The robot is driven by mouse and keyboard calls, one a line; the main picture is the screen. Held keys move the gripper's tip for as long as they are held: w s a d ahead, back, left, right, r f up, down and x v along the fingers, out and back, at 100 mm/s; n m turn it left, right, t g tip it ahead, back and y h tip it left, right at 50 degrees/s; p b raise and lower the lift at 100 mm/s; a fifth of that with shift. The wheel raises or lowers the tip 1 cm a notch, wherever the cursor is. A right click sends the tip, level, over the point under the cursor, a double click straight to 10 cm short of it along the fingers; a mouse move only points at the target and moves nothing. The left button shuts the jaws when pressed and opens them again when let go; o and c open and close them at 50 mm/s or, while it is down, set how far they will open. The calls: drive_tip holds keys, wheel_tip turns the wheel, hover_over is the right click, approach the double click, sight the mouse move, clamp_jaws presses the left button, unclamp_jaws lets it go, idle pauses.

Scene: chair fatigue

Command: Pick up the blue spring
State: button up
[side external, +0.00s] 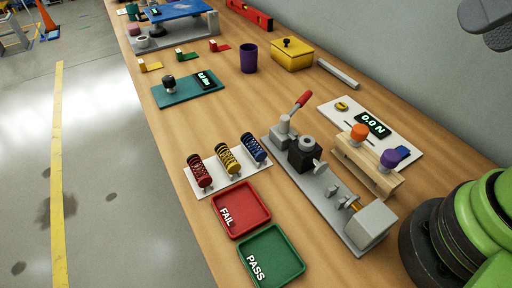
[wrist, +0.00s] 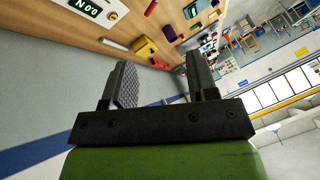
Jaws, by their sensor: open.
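The blue spring (side external: 253,148) stands at the right end of a white holder plate (side external: 207,187) on the wooden bench in the side external view. A yellow spring (side external: 228,158) and a red spring (side external: 199,171) stand to its left on the same plate. My gripper (wrist: 160,85) is open and empty in the wrist view, with its two dark fingers well apart. In the side external view only a grey part of it (side external: 488,20) shows at the top right corner, far from the springs. The blue spring is not recognisable in the wrist view.
A red FAIL tray (side external: 262,188) and a green PASS tray (side external: 296,250) lie in front of the springs. A grey test press (side external: 350,238) with a red lever is just right of them. A purple cup (side external: 249,58) and yellow box (side external: 292,54) stand behind.

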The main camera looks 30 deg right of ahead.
drive_tip(key=n+g+h, duration=0.2)
drive_tip(key=n+g, duration=0.5)
drive_tip(key=n, duration=1.5)
hover_over(254, 148)
wheel_tip(254, 148, down, 19)
drive_tip(key=f, duration=0.4)
drive_tip(key=shift+s+a, duration=0.15)
drive_tip(key=shift+s, duration=0.05)
drive_tip(key=shift+w+f, duration=0.2)
drive_tip(key=shift+f, duration=3)
drive_tip(key=c, duration=0.7)
